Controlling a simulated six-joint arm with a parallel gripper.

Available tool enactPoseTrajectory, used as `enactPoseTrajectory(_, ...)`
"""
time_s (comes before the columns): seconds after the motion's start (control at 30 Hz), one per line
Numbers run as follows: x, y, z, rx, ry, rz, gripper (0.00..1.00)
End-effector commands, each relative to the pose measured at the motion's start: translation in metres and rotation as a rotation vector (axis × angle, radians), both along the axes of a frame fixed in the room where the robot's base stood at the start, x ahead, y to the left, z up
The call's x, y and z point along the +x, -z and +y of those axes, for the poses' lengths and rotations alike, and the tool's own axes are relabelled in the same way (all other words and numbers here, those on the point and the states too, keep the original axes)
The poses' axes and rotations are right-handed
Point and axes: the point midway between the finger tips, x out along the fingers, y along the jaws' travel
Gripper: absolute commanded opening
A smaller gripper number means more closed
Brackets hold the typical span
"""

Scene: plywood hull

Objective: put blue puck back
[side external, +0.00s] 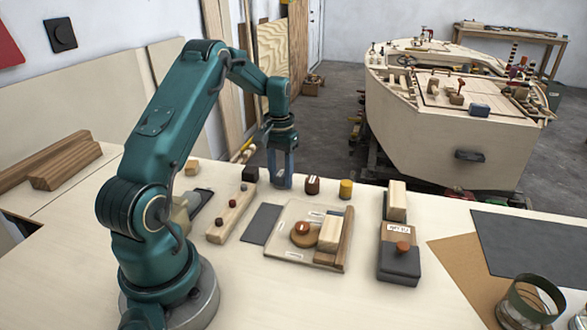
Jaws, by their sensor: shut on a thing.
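My gripper (281,183) points down near the far edge of the pale workbench (400,312). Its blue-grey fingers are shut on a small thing. The thing is too small and too covered by the fingers to make out its colour or shape. No blue puck shows clearly anywhere on the bench. A dark red-brown puck (312,185) with a pale mark stands just right of my gripper. A yellow puck (346,189) stands further right.
Nearer me, a pale board (283,252) carries a round wooden piece (304,235) and blocks. Left of it are a dark mat (262,224) and a wooden strip (231,217). A dark box (399,264) with a brown knob stands right.

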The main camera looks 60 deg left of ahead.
Motion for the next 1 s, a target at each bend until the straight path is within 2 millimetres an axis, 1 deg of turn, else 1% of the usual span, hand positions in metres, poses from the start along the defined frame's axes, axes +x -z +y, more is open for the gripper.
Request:
enactPoseTrajectory(0.3,0.0,0.003,0.0,0.001,0.0,-0.001,0.0)
enactPoseTrajectory(0.33,0.0,0.003,0.0,0.001,0.0,-0.001,0.47)
enactPoseTrajectory(0.37,0.0,0.003,0.0,0.001,0.0,-0.002,0.58)
enactPoseTrajectory(0.4,0.0,0.002,0.0,0.001,0.0,-0.002,0.73)
enactPoseTrajectory(0.77,0.0,0.0,0.0,0.001,0.0,-0.002,0.73)
enactPoseTrajectory(0.87,0.001,-0.008,0.001,0.003,0.0,-0.003,0.73)
enactPoseTrajectory(0.97,0.001,-0.025,0.001,0.004,0.0,-0.006,0.73)
enactPoseTrajectory(1.0,0.001,-0.034,0.001,0.005,0.0,-0.006,0.73)
